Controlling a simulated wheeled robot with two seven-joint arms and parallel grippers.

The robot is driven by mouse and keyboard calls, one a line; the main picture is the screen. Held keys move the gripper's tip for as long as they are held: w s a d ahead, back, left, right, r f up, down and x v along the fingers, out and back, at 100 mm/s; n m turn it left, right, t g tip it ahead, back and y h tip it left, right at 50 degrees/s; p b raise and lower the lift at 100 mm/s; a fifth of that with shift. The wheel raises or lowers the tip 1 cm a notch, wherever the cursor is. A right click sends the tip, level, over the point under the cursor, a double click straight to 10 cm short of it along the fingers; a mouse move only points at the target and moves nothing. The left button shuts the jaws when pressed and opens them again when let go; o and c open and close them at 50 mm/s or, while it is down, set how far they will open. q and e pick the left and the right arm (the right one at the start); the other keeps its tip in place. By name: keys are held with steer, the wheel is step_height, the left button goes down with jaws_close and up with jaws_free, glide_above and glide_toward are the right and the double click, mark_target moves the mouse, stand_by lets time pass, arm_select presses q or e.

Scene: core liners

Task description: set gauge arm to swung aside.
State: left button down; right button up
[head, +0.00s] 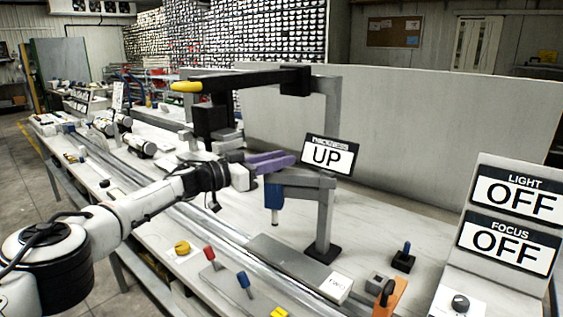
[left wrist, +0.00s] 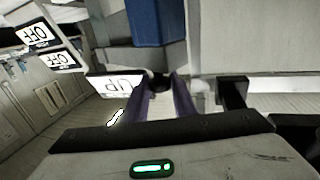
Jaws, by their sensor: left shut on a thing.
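The gauge arm (head: 298,179) is a grey bar reaching left from the top of a grey post (head: 325,220). A blue plunger (head: 273,196) hangs from its free end, above the bench. The THICKNESS sign (head: 328,154) behind it reads UP. My left gripper (head: 285,162), with purple fingers, is at the gauge arm's free end, level with its top. In the left wrist view its fingers (left wrist: 164,100) close on a small dark knob (left wrist: 160,80) by the blue plunger (left wrist: 157,22). The exact contact is hidden in the head view. My right gripper is not in view.
A black overhead arm with a yellow tip (head: 186,87) stands behind my left gripper. A metal rail (head: 240,242) runs along the bench. Red and blue levers (head: 244,281) and a yellow knob (head: 182,247) are in front. Signs at right read LIGHT OFF and FOCUS OFF (head: 506,242).

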arm_select(q)
steer(key=shift+d+f, duration=0.1)
steer(key=c, duration=1.5)
jaws_free()
steer(key=shift+p+v, duration=0.6)
steer(key=shift+v, duration=0.35)
steer(key=v, duration=0.8)
steer(key=shift+s+p, duration=0.15)
steer(key=shift+p, duration=0.15)
